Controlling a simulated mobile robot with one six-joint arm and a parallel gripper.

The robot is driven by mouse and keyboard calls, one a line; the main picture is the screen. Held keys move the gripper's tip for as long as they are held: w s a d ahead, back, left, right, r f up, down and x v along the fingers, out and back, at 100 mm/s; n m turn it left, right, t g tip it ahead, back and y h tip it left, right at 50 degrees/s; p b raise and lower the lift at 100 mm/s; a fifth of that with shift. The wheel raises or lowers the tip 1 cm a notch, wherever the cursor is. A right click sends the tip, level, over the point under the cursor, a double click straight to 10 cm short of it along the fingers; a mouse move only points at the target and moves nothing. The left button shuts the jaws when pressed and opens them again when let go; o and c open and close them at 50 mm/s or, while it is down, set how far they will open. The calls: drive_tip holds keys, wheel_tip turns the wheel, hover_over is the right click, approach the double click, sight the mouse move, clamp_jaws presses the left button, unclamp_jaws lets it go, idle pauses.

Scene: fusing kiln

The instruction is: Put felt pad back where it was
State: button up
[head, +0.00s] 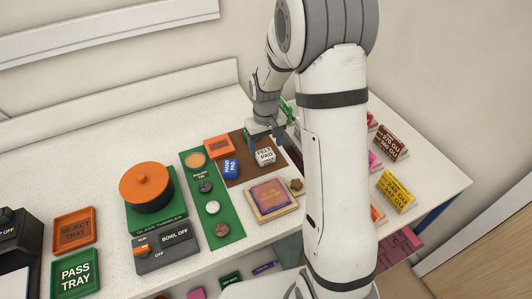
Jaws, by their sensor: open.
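The felt pad (265,157) is a whitish block with dark lettering. It appears to rest at the right part of a brown mat (236,181), in the head view. My gripper (267,140) is open and points down just above and behind the felt pad. Whether the fingers touch the pad cannot be told from this angle. My arm hides the area to the right of the mat.
A blue pad (230,169) and an orange block (219,147) lie close left of the felt pad. A wooden frame (257,213) lies in front. A green strip (225,232) and an orange-lidded tumbler (147,187) stand left. Colored boxes (396,191) stand right of my arm.

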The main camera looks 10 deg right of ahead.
sight(266, 154)
drive_tip(key=s+r+t, duration=0.1)
drive_tip(key=s+r, duration=0.4)
drive_tip(key=r, duration=0.3)
drive_tip(key=s+r+t, duration=0.1)
drive_tip(key=s+r, duration=0.4)
drive_tip(key=r, duration=0.2)
drive_tip(key=s+r+m+t, duration=0.1)
drive_tip(key=s+r+m, duration=0.1)
drive_tip(key=s, duration=1.1)
drive_tip(key=shift+s+r+b, duration=0.2)
drive_tip(key=shift+r+b, duration=0.1)
drive_tip(key=shift+d, duration=0.1)
